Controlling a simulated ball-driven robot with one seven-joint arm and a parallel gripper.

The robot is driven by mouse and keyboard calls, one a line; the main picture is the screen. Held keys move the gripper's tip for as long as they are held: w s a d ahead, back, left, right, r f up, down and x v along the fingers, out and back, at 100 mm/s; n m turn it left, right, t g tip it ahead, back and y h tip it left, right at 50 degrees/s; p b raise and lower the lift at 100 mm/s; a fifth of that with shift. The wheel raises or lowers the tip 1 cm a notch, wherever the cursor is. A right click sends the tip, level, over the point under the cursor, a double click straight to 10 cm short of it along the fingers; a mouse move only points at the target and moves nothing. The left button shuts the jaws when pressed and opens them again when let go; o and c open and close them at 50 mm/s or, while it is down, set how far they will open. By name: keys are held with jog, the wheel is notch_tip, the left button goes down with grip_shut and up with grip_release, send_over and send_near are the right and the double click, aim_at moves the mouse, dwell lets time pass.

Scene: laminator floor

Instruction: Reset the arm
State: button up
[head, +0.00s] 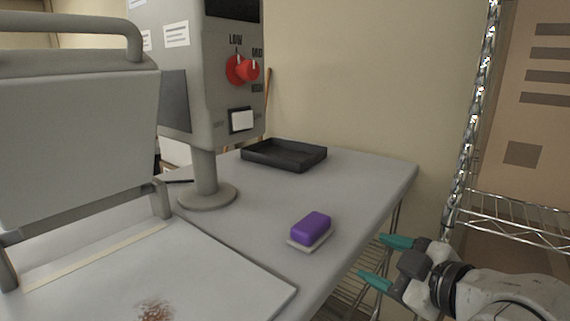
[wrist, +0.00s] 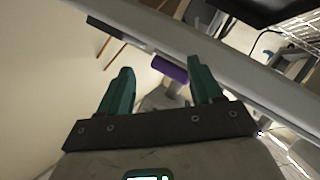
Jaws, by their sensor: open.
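My gripper (head: 385,261) is at the lower right of the head view, beyond the right edge of the table. Its two green fingers are apart, with nothing between them. In the wrist view my gripper (wrist: 155,88) also shows open and empty. My arm reaches in from the right edge of the head view. A purple block with a pale base (head: 311,228) lies on the table, to the left of my gripper and apart from it. The purple block also shows in the wrist view (wrist: 170,69), beyond the fingers.
The grey table (head: 363,187) holds a black tray (head: 284,155) at the back and a control box with a red knob (head: 242,69). A press with a raised lid (head: 75,140) stands at left; its plate has a brown stain (head: 156,310). A wire rack (head: 512,218) stands at right.

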jog(key=s+d+f+m+g+h, duration=0.1)
jog(key=s+f+m+g, duration=0.2)
jog(key=f, duration=0.4)
jog(key=s+d+f+m+h+p, duration=0.1)
jog(key=s+d+f+m, duration=0.1)
jog(key=s+f, duration=0.4)
jog(key=s+d+f+m+g+h, duration=0.1)
jog(key=s+f+m+g, duration=0.15)
jog(key=f, duration=0.55)
jog(key=s+d+f+m+g+h, duration=0.1)
jog(key=s+d+f+m+g, duration=0.1)
jog(key=s+f, duration=0.2)
jog(key=s+d+f+m+g+h+p, duration=0.1)
jog(key=s+d+f+m+g, duration=0.1)
jog(key=s, duration=0.9)
jog(key=s+d+f+m+g+h, duration=0.1)
jog(key=s+d+f+m+g, duration=0.1)
jog(key=s+f, duration=0.3)
jog(key=shift+s+d+f+h+p, duration=0.3)
jog(key=shift+s+d, duration=0.3)
jog(key=shift+s, duration=0.6)
